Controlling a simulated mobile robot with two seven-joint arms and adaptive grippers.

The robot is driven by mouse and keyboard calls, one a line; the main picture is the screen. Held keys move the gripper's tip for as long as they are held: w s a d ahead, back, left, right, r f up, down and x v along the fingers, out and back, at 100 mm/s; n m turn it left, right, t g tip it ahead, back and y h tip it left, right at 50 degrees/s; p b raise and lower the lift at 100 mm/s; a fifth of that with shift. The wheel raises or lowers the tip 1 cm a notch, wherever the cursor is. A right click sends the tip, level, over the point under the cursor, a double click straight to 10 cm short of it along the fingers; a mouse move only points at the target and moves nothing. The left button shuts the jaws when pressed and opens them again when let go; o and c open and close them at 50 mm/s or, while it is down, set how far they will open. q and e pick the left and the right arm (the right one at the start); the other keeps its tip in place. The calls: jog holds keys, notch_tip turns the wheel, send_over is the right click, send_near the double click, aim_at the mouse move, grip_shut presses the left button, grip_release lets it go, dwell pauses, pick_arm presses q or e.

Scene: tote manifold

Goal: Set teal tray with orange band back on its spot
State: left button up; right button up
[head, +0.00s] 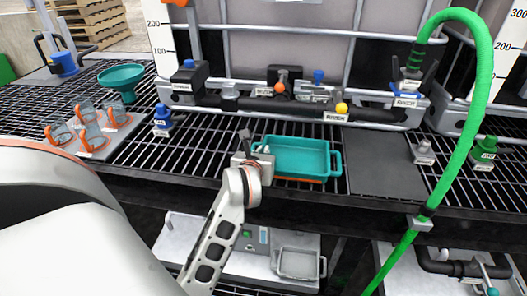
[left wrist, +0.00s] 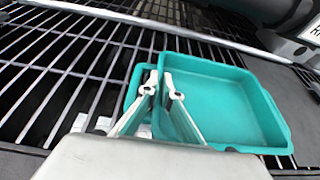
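The teal tray (head: 300,157) is at the front of the black grating, in the middle of the head view. It is empty, with a handle loop at each end. A thin orange strip shows along its lower front edge. My left gripper (head: 263,151) is at the tray's left end. In the left wrist view its fingers (left wrist: 163,86) are close together, one on each side of the left end wall of the teal tray (left wrist: 225,100), shut on it. Whether the tray's underside touches the grating is hidden. My right gripper is not in view.
A dark flat plate (head: 385,165) lies right of the tray. A black manifold pipe (head: 300,106) with valves runs behind it. A green hose (head: 470,130) hangs at right. A teal funnel (head: 121,78) and clear cups with orange bands (head: 87,112) stand left.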

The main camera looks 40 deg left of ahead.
pick_arm(q)
jog(key=o, duration=0.3)
